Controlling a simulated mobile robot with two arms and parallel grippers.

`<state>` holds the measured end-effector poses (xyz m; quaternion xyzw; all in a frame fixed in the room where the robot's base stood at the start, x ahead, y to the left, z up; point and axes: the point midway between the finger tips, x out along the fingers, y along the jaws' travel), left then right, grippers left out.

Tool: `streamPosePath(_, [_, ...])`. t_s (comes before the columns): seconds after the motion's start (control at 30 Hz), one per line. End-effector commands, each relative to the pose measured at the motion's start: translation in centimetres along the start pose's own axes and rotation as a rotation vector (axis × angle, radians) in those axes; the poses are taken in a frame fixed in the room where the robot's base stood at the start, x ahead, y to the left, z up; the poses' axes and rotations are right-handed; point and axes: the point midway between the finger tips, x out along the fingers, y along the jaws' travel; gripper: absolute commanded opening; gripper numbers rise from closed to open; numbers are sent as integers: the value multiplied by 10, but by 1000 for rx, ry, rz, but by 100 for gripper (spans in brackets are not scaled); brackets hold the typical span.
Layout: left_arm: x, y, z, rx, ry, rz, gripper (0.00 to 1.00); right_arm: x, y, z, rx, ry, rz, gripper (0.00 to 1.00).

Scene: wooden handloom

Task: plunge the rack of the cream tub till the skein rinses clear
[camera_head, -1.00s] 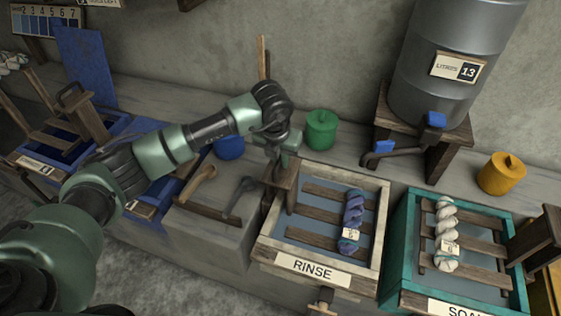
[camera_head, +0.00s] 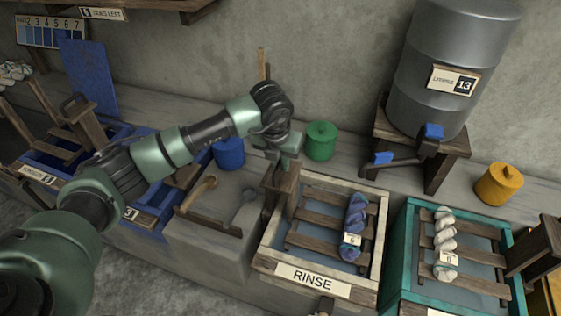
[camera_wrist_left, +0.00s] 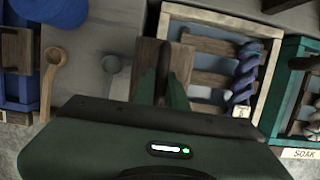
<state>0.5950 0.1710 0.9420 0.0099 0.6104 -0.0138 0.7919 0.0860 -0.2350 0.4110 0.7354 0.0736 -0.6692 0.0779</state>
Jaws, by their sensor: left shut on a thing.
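The cream tub (camera_head: 376,225), labelled RINSE, stands at lower centre with bluish water inside. Its slatted wooden rack (camera_head: 318,222) has a wooden post at the left end. A blue-purple skein (camera_head: 354,222) with a small numbered tag lies across the slats at the right. My left gripper (camera_head: 283,163) is shut on the top of the rack's post. In the left wrist view, the fingers partly hide the post, and the skein (camera_wrist_left: 244,72) hangs to their right. My right gripper is not in view.
A teal tub (camera_head: 398,240) with a white skein (camera_head: 445,237) stands close at the right. Blue tubs (camera_head: 150,218) are at the left. A green jar (camera_head: 320,142) and a grey barrel (camera_head: 450,75) on a wooden stand are behind. A wooden ladle (camera_head: 198,195) lies left of the tub.

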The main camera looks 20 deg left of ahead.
Motion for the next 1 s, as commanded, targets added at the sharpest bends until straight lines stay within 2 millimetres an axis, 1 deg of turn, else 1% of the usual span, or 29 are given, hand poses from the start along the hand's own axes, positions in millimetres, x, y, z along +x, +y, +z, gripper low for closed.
streamPosePath(0.03, [12,0,-3,0,1,0,0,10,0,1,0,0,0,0])
streamPosePath(0.1, [19,0,-6,0,2,0,0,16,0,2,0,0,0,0])
streamPosePath(1.0, [107,0,-30,0,7,1,0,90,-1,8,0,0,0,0])
